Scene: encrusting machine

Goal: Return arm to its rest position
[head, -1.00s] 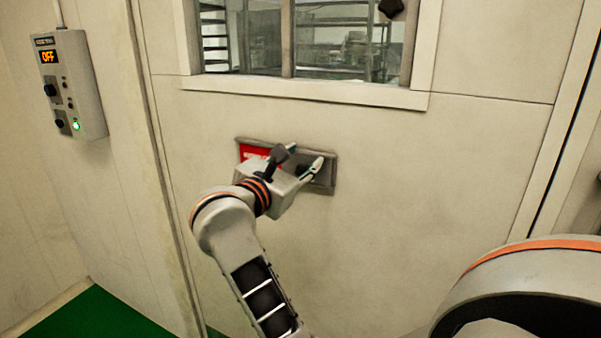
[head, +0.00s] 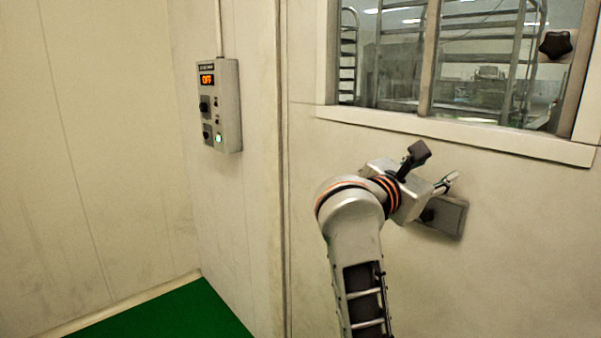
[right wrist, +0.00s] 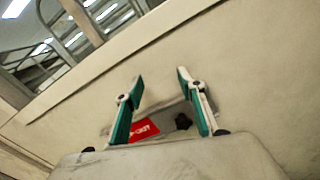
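My right arm reaches up in front of the pale wall panel in the head view. Its right gripper (head: 446,184) is before a small grey wall plate (head: 452,219) and hides part of it. In the right wrist view the gripper (right wrist: 160,80) is open, its two green-lined fingers spread with nothing between the tips. Beyond the fingers the plate shows a red label (right wrist: 144,130) and a black knob (right wrist: 183,122). I cannot tell how far the fingertips are from the wall. My left gripper is not in view.
A control box (head: 228,110) reading OFF, with a lit green button, hangs on the wall at left. A framed window (head: 390,122) is above the gripper, with racks behind it and a black knob (head: 555,44) at upper right. Green floor (head: 170,318) lies clear below left.

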